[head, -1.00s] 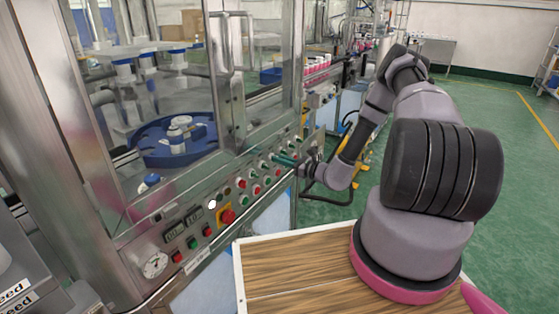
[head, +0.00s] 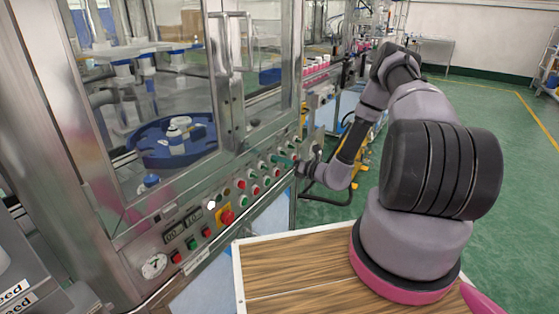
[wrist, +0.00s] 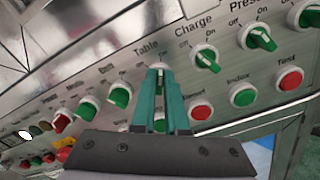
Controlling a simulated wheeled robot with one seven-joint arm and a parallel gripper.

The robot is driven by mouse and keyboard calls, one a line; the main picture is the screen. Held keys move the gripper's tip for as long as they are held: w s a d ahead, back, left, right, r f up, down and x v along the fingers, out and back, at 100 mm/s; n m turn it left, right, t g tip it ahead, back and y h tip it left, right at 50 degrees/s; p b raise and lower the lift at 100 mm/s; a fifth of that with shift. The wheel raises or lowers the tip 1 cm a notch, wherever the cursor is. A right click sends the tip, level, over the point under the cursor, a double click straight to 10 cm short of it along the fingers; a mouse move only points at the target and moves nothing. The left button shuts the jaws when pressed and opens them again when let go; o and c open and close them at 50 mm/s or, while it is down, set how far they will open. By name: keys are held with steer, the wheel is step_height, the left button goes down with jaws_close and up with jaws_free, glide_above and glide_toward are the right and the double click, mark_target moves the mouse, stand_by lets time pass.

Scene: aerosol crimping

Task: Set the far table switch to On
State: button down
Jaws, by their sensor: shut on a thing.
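The table switch (wrist: 159,67) is a knob under the label "Table" in the wrist view, with Off marked at its upper left and On at its upper right. My gripper (wrist: 160,76) has its two teal fingers close together at this knob and is shut on it. The fingers cover most of the knob, so I cannot tell which way its handle points. In the head view my gripper (head: 283,160) reaches the far part of the machine's slanted control panel (head: 238,185); the switch itself is hard to make out there.
In the wrist view, the green Charge knob (wrist: 207,60) and Pressure knob (wrist: 262,37) are close on the right, and another green knob (wrist: 119,96) is on the left. Several red and green buttons lie below. In the head view, a red emergency button (head: 226,216) sits nearer, and glass doors rise behind the panel.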

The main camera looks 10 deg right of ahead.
steer(key=shift+d, duration=0.1)
steer(key=c, duration=0.9)
jaws_free()
steer(key=shift+c, duration=0.2)
steer(key=v, duration=1)
steer(key=shift+s+d, duration=0.25)
steer(key=shift+s, duration=0.05)
steer(key=shift+r, duration=0.1)
